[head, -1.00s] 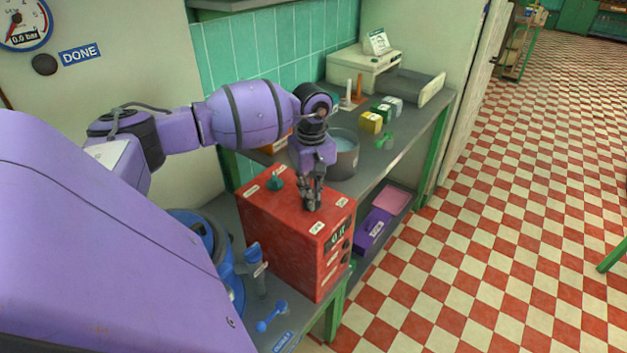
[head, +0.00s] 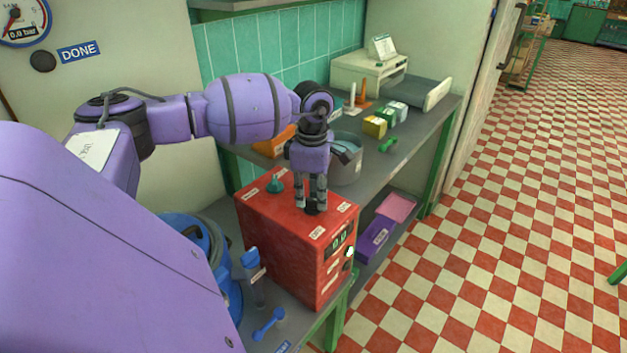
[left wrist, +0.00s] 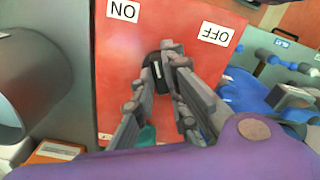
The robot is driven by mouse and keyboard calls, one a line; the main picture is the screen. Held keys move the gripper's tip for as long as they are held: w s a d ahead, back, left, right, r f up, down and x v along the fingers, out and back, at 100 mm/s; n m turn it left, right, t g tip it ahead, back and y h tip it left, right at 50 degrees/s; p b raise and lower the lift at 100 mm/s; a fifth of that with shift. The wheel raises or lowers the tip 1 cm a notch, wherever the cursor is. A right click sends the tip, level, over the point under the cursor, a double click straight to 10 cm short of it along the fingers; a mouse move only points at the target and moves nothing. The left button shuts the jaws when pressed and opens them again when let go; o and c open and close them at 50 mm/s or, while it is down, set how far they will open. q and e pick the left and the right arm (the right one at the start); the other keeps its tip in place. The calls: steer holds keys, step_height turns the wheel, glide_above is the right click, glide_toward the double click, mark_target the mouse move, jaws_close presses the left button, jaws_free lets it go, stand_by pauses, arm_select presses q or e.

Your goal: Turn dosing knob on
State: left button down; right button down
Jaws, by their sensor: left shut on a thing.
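The red dosing box (head: 290,250) stands on the grey bench, with a small display (head: 340,240) on its front. The dosing knob (head: 316,208) is a small dark knob on the box's top. In the left wrist view the knob (left wrist: 156,68) shows a pale pointer line. An ON label (left wrist: 124,11) and an OFF label (left wrist: 216,33) lie on either side of it. My left gripper (head: 312,204) points down from above and is shut on the knob; its fingers (left wrist: 165,62) partly hide it. My right gripper is not in view.
A teal knob (head: 275,186) stands on the same box top. A grey pot (head: 345,165) is close behind the gripper. A blue-handled thing (head: 252,270) and a blue spanner-like piece (head: 268,324) are in front. Yellow and green boxes (head: 375,126) stand farther back.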

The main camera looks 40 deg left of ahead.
mark_target(313, 199)
arm_select(q)
steer(key=shift+n, duration=1.9)
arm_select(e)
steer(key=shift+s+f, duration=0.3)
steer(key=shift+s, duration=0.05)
arm_select(q)
steer(key=c, duration=1.8)
jaws_free()
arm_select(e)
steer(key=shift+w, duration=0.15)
arm_select(q)
steer(key=shift+o, duration=0.2)
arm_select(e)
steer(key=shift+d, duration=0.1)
arm_select(q)
step_height(313, 199, up, 12)
